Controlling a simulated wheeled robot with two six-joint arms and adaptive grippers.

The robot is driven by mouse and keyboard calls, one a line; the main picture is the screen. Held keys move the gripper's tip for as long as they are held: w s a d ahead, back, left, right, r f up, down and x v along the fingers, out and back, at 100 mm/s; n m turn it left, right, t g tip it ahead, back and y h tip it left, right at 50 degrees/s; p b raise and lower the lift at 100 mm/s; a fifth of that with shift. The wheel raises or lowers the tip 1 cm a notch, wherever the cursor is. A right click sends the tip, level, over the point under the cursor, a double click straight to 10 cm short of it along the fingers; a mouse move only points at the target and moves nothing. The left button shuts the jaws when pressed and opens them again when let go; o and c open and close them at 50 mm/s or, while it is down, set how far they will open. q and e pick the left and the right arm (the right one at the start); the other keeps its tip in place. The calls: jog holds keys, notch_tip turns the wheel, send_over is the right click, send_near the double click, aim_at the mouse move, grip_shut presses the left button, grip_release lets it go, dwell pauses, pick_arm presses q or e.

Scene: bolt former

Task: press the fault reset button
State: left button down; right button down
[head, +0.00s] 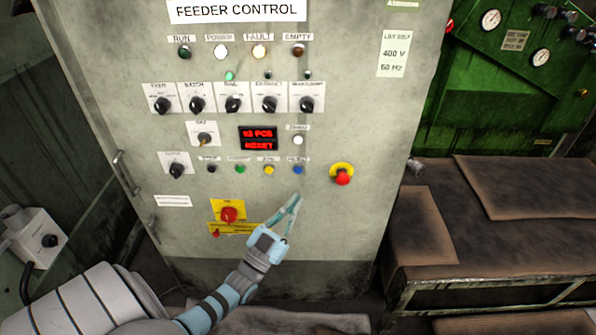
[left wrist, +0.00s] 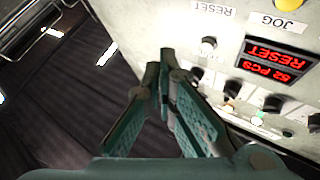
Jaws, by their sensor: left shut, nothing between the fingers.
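The feeder control panel (head: 320,100) stands upright ahead. A blue button (head: 298,170) sits at the right end of its lower button row. The left wrist view shows upside-down lettering, with a RESET label (left wrist: 211,8) beside the JOG label; by position it belongs to the blue button, which is outside that view. My left gripper (head: 297,199) is shut and empty, its fingertips just below the blue button in the head view. In the left wrist view the closed fingers (left wrist: 155,72) point toward the panel, with no contact visible. My right gripper is not in view.
A yellow button (head: 268,170) is left of the blue one, a white button (head: 298,140) above it. A red emergency stop (head: 342,176) is to the right; a red switch (head: 229,214) is lower left. The display (head: 258,138) reads RESET.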

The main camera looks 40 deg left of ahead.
aim_at(298, 170)
pick_arm(q)
jog(key=shift+w+a+b, duration=0.85)
jog(key=shift+w+b, duration=0.05)
jog(key=shift+w, duration=0.25)
jog(key=shift+w+a+b, duration=0.9)
jog(key=shift+w, duration=0.2)
jog(key=shift+w+a+b, duration=0.85)
jog(key=shift+w+b, duration=0.05)
jog(key=shift+w, duration=0.25)
jog(key=shift+w+a+b, duration=0.25)
jog(key=shift+w+b, duration=0.1)
